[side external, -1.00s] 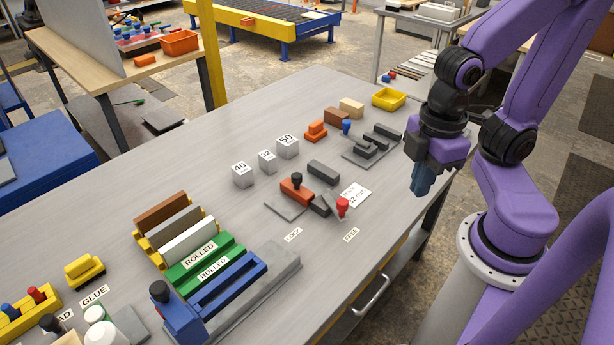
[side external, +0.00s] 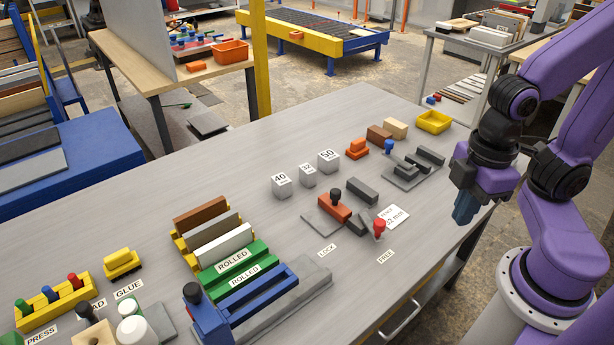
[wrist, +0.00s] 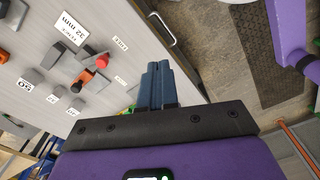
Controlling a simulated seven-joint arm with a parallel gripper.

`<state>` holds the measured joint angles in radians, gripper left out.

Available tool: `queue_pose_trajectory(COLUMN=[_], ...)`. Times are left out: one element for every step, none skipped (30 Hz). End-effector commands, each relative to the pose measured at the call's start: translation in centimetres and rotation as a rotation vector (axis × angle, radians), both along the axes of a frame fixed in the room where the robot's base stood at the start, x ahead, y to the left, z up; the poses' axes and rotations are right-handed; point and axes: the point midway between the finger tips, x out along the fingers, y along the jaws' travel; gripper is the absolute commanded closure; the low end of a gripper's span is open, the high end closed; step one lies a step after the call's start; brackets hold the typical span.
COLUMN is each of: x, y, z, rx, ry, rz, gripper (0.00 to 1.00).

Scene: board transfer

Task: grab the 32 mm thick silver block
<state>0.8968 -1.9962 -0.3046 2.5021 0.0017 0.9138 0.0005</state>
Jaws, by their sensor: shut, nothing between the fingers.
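The silver block marked 32 (side external: 307,177) stands on the grey table between the silver block marked 40 (side external: 282,186) and the silver block marked 50 (side external: 328,162). The 32 block is the smallest-looking of the three. In the wrist view the 32 block (wrist: 59,91) is small, beside the 50 block (wrist: 26,85), its number hard to read. My gripper (side external: 464,210) is shut and empty, above the table's right edge, well to the right of the blocks. In the wrist view its blue fingers (wrist: 157,70) are together.
An orange clamp with a black knob (side external: 333,206), a red-knobbed part (side external: 379,229) and a dark grey bar (side external: 362,190) lie between the blocks and my gripper. A grey stepped fixture (side external: 408,172) and yellow bin (side external: 434,121) stand farther back.

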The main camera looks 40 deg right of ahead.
Motion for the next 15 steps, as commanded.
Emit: queue_pose_trajectory(x=[0.0,0.0,0.0,0.0,0.0,0.0,0.0,0.0,0.0,0.0,0.0,0.0,0.0,0.0,0.0], y=[0.0,0.0,0.0,0.0,0.0,0.0,0.0,0.0,0.0,0.0,0.0,0.0,0.0,0.0,0.0], z=[0.0,0.0,0.0,0.0,0.0,0.0,0.0,0.0,0.0,0.0,0.0,0.0,0.0,0.0,0.0], rx=[0.0,0.0,0.0,0.0,0.0,0.0,0.0,0.0,0.0,0.0,0.0,0.0,0.0,0.0,0.0], ry=[0.0,0.0,0.0,0.0,0.0,0.0,0.0,0.0,0.0,0.0,0.0,0.0,0.0,0.0,0.0], rz=[0.0,0.0,0.0,0.0,0.0,0.0,0.0,0.0,0.0,0.0,0.0,0.0,0.0,0.0,0.0], gripper=[1.0,1.0,1.0,1.0,1.0,1.0,1.0,1.0,1.0,1.0,1.0,1.0,1.0,1.0,0.87])
